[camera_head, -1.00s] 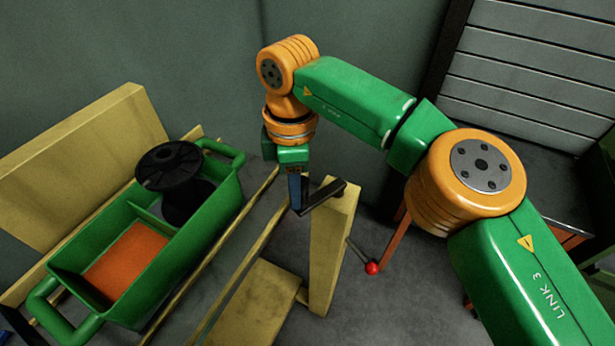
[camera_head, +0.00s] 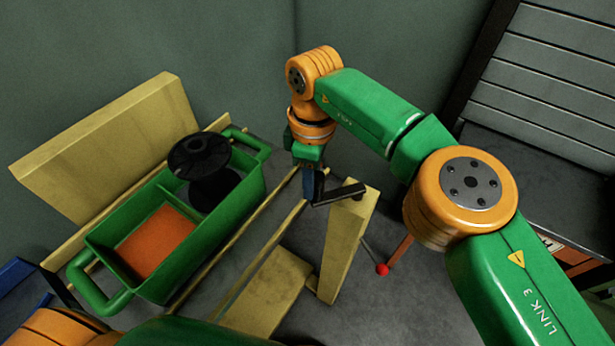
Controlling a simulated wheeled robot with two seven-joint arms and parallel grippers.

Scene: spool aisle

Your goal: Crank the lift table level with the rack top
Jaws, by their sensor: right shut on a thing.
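My right gripper (camera_head: 311,200) is shut on the outer end of a dark crank handle (camera_head: 343,194). The crank sits at the top of a pale yellow post (camera_head: 346,240). The post belongs to a yellow frame with long rails (camera_head: 240,254), which seems to be the lift table. A green two-part crate (camera_head: 150,285) rests over it, holding a black spool (camera_head: 205,165) and an orange pad (camera_head: 157,241). A blue-edged structure (camera_head: 18,273) shows partly at the left edge; I cannot tell whether it is the rack. My left gripper is out of view.
A short lever with a red knob (camera_head: 382,269) sticks out beside the post. A dark-topped table (camera_head: 545,185) with orange parts below stands at the right, before a slatted panel (camera_head: 560,75). Grey floor is clear near the post.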

